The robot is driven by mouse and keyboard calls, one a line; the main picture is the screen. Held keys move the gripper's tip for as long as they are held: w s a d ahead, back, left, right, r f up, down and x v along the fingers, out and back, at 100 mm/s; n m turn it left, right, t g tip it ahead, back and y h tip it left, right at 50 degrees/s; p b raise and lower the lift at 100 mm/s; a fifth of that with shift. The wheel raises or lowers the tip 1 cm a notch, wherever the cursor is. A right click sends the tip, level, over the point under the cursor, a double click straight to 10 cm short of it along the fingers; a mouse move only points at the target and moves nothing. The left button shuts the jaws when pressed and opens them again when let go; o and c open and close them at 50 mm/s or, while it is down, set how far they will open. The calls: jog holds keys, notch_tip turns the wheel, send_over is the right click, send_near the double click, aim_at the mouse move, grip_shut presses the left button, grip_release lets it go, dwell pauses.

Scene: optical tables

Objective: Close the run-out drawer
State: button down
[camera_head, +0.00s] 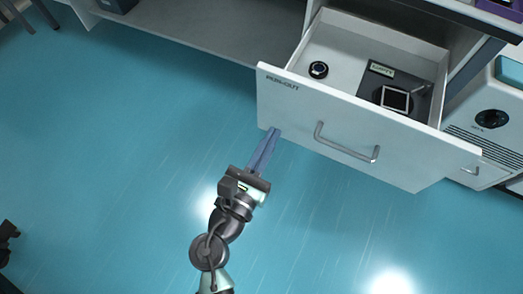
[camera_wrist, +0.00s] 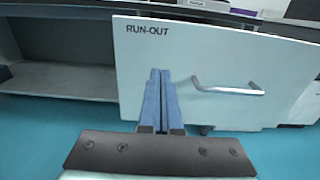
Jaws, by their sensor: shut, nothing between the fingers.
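The white run-out drawer (camera_head: 375,133) stands pulled out from the bench in the head view, with a "RUN-OUT" label and a grey bar handle (camera_head: 347,146) on its front. My gripper (camera_head: 272,133) is shut and empty, its blue fingers together. The fingertips are close to the left part of the drawer front, left of the handle. In the wrist view the fingertips (camera_wrist: 160,72) overlap the drawer front (camera_wrist: 215,55) between the label and the handle (camera_wrist: 228,88). I cannot tell whether they touch it.
The drawer holds a round black-and-white item (camera_head: 318,70) and a dark plate with a square frame (camera_head: 396,99). A white unit with a black knob (camera_head: 492,118) stands at the right. An open grey shelf (camera_head: 200,28) lies at the left. The blue floor (camera_head: 110,150) is clear around my arm.

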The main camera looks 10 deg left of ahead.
aim_at(292, 99)
jog(key=b+x, duration=0.1)
jog(key=x, duration=0.7)
